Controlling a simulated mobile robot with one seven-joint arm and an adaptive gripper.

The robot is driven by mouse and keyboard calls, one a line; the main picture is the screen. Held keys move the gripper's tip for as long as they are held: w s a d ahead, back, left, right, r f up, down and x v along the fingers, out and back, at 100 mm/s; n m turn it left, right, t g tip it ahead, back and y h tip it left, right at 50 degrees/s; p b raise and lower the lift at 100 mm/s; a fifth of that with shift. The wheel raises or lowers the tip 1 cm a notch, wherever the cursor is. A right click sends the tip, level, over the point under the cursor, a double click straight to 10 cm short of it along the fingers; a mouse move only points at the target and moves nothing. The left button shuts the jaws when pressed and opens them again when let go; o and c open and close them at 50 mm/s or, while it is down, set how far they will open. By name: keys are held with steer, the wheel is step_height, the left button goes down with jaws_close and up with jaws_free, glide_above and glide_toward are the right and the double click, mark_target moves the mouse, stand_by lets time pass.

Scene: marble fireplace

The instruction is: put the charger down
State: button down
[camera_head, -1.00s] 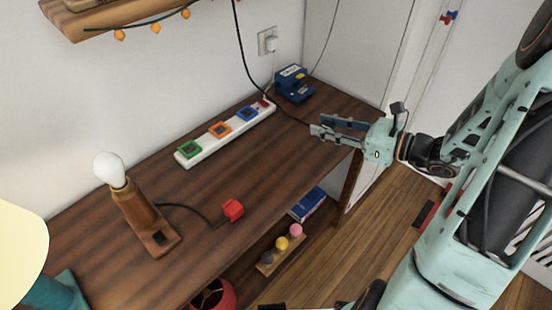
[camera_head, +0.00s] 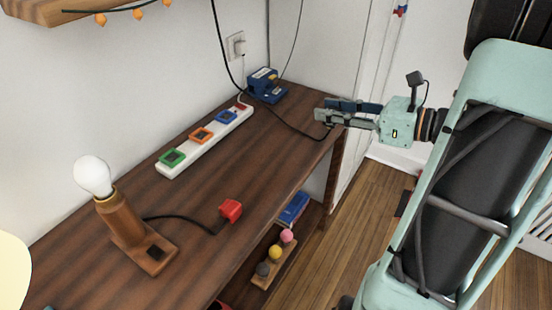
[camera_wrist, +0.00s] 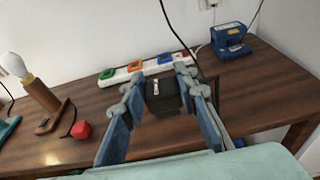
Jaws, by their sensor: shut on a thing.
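The charger (camera_wrist: 162,98) is a small black block with a pale mark on its face and a black cable. In the wrist view it sits between the two fingers of my gripper (camera_wrist: 162,86), which is shut on it. In the head view my gripper (camera_head: 323,110) shows near the right end of the wooden desk (camera_head: 210,160); the charger is hidden or too small to make out there. The black cable (camera_head: 290,128) runs from the wall down to the fingertips. The gap between charger and desk top is hard to judge.
A white power strip (camera_head: 190,150) with coloured sockets lies along the wall. A blue device (camera_head: 264,85) stands behind it. A bulb lamp (camera_head: 128,225) and its red plug (camera_head: 230,210) are on the left and front. The desk middle is bare. A lower shelf holds a blue book (camera_head: 292,208).

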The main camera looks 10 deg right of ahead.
steer(key=w+a+f+b, duration=0.2)
steer(key=w+a+f, duration=0.25)
steer(key=a, duration=0.25)
steer(key=b, duration=0.2)
glide_above(277, 152)
steer(key=f, duration=0.4)
steer(key=shift+s+d+f, duration=0.1)
steer(key=shift+s+d, duration=0.05)
steer(key=shift+d, duration=0.1)
steer(key=shift+a+f, duration=0.15)
steer(key=shift+f, duration=0.05)
steer(key=shift+w+a+f+b, duration=0.15)
steer(key=shift+f+b, duration=0.4)
steer(key=shift+f, duration=0.35)
steer(key=shift+w+a+f+b, duration=0.1)
steer(key=shift+f+b, duration=0.4)
steer(key=shift+f, duration=0.35)
steer(key=shift+d+f, duration=0.1)
steer(key=shift+f+b, duration=0.5)
steer(key=shift+f, duration=0.05)
steer(key=c, duration=1.5)
jaws_free()
steer(key=shift+r, duration=0.1)
